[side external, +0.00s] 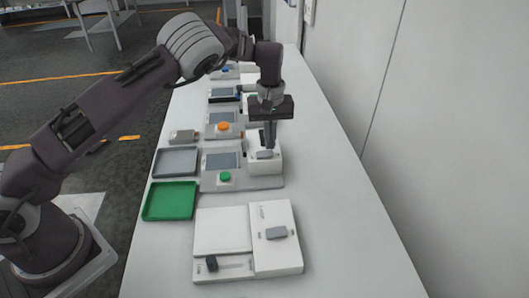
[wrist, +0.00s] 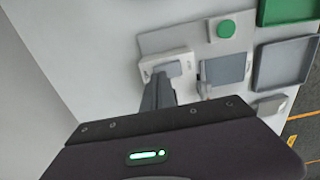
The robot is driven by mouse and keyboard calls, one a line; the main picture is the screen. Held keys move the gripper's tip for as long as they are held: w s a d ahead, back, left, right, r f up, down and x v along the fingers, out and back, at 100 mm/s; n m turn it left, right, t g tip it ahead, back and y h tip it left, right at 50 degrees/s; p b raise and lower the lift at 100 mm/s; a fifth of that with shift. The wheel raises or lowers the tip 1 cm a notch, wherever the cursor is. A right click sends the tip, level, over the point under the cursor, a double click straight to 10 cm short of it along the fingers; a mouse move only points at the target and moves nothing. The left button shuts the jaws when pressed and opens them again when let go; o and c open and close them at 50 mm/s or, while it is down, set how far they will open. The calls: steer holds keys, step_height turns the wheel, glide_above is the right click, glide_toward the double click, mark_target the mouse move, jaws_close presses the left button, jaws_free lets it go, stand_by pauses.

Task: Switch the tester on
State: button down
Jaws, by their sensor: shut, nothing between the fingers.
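A tester with a grey base (side external: 208,186), a dark screen (side external: 222,160) and a round green button (side external: 225,177) lies on the bench. Its white box (side external: 265,166) carries a grey rocker switch (side external: 265,154). In the wrist view the rocker (wrist: 167,69), green button (wrist: 226,29) and screen (wrist: 224,69) show beyond my gripper. My gripper (side external: 268,147) points down, shut and empty, with its tips (wrist: 160,82) at the rocker. Whether they touch it, I cannot tell. The fingers partly hide the rocker and box.
A white unit (side external: 222,231) with a slider and grey rocker lies at the near end. A green tray (side external: 170,201) and grey tray (side external: 176,161) stand on the left. Similar devices, one with an orange button (side external: 223,126), stand behind. A wall runs along the right.

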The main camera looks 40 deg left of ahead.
steer(key=shift+f, duration=0.95)
stand_by(0.6)
steer(key=shift+r, duration=3.55)
step_height(320, 180, up, 9)
steer(key=h, duration=0.1)
glide_above(269, 152)
steer(key=s+a, duration=0.1)
steer(key=s, duration=0.3)
steer(key=s+r+m+t+h, duration=0.1)
steer(key=s+r+m+t, duration=0.1)
steer(key=s+r, duration=0.75)
steer(key=s+m+t+y, duration=0.2)
steer(key=s+m, duration=0.5)
steer(key=s, duration=1.7)
steer(key=shift+f+t, duration=0.4)
steer(key=shift+t, duration=0.4)
